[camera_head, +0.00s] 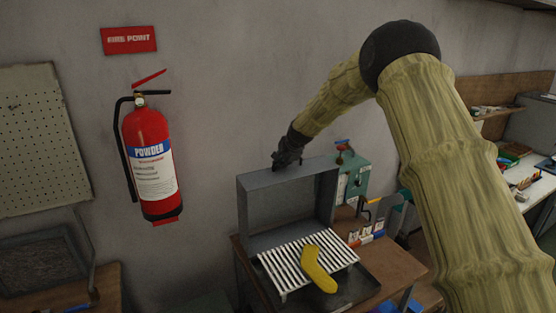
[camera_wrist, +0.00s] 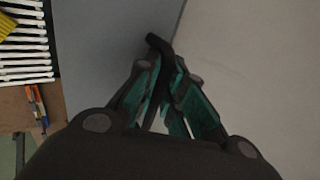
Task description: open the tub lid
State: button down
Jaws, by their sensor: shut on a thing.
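The grey tub lid (camera_head: 286,208) stands raised, roughly upright, at the back of the tub (camera_head: 357,287), with its hollow inner side facing the head camera. My gripper (camera_head: 286,160) is at the top edge of the lid, toward its left. In the wrist view my gripper (camera_wrist: 165,75) is closed around a dark bar, which looks like the lid handle (camera_wrist: 157,42). Most of the handle is hidden by the fingers. The lid's grey face (camera_wrist: 100,45) also shows in the wrist view.
A white slatted rack (camera_head: 283,264) lies over the tub with a yellow sock (camera_head: 318,270) on it. A green control box (camera_head: 353,178) stands right of the lid. A red fire extinguisher (camera_head: 149,150) hangs on the wall at left.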

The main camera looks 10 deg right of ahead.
jog(key=shift+w, duration=0.15)
jog(key=c, duration=1.5)
grip_release()
jog(key=shift+c, duration=0.2)
jog(key=shift+a, duration=0.15)
jog(key=v, duration=1.2)
jog(key=shift+w, duration=0.1)
